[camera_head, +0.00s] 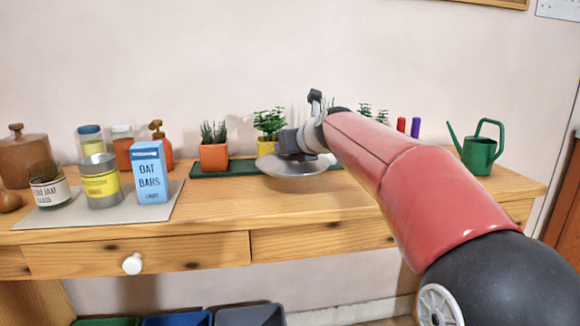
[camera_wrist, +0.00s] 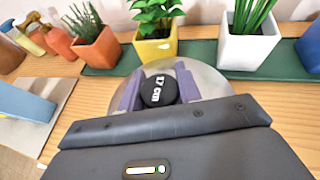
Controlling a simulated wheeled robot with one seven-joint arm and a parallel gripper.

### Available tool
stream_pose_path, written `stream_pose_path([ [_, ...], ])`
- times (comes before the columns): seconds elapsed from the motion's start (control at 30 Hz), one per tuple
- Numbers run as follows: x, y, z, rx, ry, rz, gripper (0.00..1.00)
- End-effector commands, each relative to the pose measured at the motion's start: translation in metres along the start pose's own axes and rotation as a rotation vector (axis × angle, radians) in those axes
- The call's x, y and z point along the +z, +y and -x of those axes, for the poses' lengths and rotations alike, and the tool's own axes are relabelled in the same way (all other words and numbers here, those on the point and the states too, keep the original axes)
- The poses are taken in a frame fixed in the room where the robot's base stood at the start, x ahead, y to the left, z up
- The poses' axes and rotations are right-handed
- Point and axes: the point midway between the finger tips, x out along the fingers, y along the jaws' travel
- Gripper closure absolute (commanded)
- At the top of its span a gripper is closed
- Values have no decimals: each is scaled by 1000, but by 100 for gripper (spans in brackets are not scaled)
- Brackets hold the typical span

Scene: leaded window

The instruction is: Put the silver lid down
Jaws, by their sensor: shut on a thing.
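The silver lid (camera_head: 292,172) is a shallow round metal dome with a black knob (camera_wrist: 158,90) marked "17 cm". My gripper (camera_head: 303,150) is above the lid, in front of the potted plants. In the wrist view my gripper (camera_wrist: 160,91) has its two purple-grey fingers on either side of the knob, shut on it. The lid's rim (camera_wrist: 217,76) shows behind the fingers; its near part is hidden by the gripper body. I cannot tell whether the lid touches the wooden table (camera_head: 345,210) or hangs just above it.
Potted plants stand on a green mat (camera_head: 208,169) behind the lid. A blue oat bars carton (camera_head: 150,172), a tin (camera_head: 101,186) and a jar (camera_head: 48,188) stand on a grey mat (camera_head: 160,212) at left. A green watering can (camera_head: 478,154) stands at right. Bare wood lies before the lid.

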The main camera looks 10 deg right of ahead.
Motion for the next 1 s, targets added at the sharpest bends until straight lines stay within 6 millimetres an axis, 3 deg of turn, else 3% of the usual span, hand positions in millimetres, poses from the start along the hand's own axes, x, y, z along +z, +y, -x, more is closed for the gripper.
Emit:
stream_pose_path([
  [0.27, -22, 0, -9, 0, 0, -1, 94],
  [0.43, -47, 0, -19, 0, 0, 0, 94],
  [0.8, -50, 0, -21, 1, -2, 1, 94],
  [0.83, -49, 0, -20, 1, -1, 1, 62],
  [1.0, -49, 0, -20, 1, -1, 1, 44],
])
